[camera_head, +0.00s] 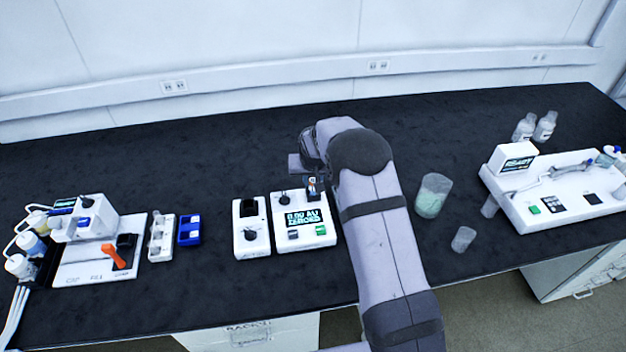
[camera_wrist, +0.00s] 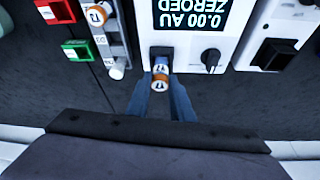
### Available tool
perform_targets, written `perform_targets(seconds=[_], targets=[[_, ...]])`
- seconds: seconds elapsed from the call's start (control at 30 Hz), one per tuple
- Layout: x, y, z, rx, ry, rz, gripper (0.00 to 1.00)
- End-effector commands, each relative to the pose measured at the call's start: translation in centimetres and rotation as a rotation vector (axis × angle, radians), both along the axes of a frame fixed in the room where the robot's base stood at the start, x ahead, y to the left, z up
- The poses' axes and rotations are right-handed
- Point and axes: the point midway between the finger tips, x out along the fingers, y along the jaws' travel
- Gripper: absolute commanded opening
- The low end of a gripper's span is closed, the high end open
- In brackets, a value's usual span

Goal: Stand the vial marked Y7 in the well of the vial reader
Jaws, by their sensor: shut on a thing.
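My gripper (camera_wrist: 160,95) is shut on a small vial (camera_wrist: 160,72) with an orange band and a white label; its marking is too small to read. It also shows in the head view (camera_head: 313,186), partly hidden by the gripper and arm. The vial reader (camera_head: 305,244) is the white box with a screen reading 0.00 AU ZEROED; it also shows in the wrist view (camera_wrist: 222,55). The vial is right at the reader's dark well (camera_wrist: 160,52). I cannot tell whether its bottom is inside the well.
In the wrist view, a rack (camera_wrist: 118,45) holds an orange-banded vial (camera_wrist: 97,15), beside red (camera_wrist: 55,12) and green (camera_wrist: 76,50) bins. A white box with a dark slot (camera_head: 251,240) stands close beside the reader. A beaker (camera_head: 433,195) stands right of my arm.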

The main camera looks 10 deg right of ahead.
Motion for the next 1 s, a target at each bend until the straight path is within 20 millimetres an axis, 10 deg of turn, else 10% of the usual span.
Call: perform_targets(seconds=[0.87, 0.9, 1.0], targets=[[0.0, 0.0, -1.02, 0.0, 0.0, 0.0, 0.0], [0.0, 0.0, -1.02, 0.0, 0.0, 0.0, 0.25], [0.0, 0.0, -1.02, 0.0, 0.0, 0.0, 0.42]])
